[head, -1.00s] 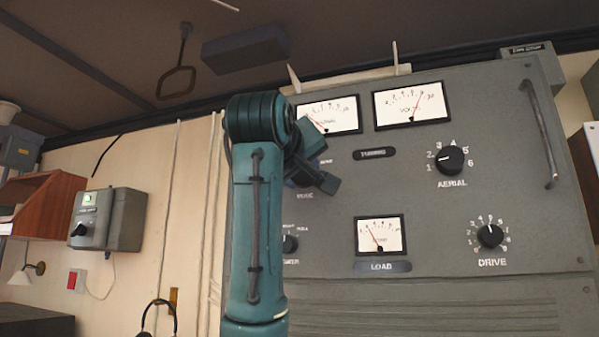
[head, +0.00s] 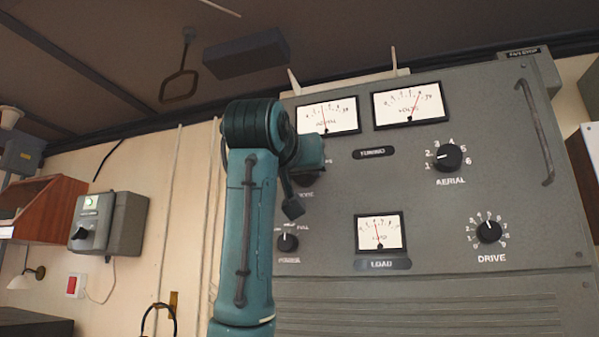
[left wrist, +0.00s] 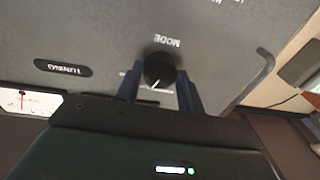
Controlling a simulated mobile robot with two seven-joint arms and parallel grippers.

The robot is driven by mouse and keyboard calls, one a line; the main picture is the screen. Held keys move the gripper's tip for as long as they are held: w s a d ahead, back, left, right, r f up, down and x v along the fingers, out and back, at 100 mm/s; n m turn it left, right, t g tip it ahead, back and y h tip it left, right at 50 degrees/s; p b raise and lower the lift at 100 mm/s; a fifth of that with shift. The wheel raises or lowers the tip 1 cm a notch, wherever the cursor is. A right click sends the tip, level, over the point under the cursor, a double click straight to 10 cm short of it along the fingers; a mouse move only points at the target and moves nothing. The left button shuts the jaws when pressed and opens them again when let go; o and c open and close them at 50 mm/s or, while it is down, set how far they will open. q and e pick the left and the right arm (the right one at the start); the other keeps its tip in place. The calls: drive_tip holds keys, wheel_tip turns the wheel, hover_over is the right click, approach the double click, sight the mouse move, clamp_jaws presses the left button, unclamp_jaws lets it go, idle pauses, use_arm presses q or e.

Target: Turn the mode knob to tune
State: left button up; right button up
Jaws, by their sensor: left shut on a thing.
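The black mode knob (left wrist: 160,68) sits on the grey panel under its MODE label, which appears upside down in the left wrist view. A white pointer line shows on the knob, aimed toward the bottom of that view. My left gripper (left wrist: 160,88) has one dark finger on each side of the knob and is shut on it. In the head view the mode knob (head: 308,180) is mostly hidden behind my left gripper (head: 299,186). The knob's position marks are too hidden to read. My right gripper is not in view.
The grey transmitter panel (head: 450,225) carries a power knob (head: 287,242), an aerial knob (head: 447,157), a drive knob (head: 489,231) and a load meter (head: 379,234). A vertical handle (head: 536,130) stands out at its right. A wall box (head: 105,222) is at the left.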

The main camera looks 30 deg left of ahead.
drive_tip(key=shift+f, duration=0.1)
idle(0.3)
use_arm(q)
drive_tip(key=o, duration=1)
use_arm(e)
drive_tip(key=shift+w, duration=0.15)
use_arm(q)
drive_tip(key=shift+s, duration=0.1)
drive_tip(key=b+v, duration=0.4)
drive_tip(key=v, duration=0.9)
drive_tip(key=shift+b, duration=0.3)
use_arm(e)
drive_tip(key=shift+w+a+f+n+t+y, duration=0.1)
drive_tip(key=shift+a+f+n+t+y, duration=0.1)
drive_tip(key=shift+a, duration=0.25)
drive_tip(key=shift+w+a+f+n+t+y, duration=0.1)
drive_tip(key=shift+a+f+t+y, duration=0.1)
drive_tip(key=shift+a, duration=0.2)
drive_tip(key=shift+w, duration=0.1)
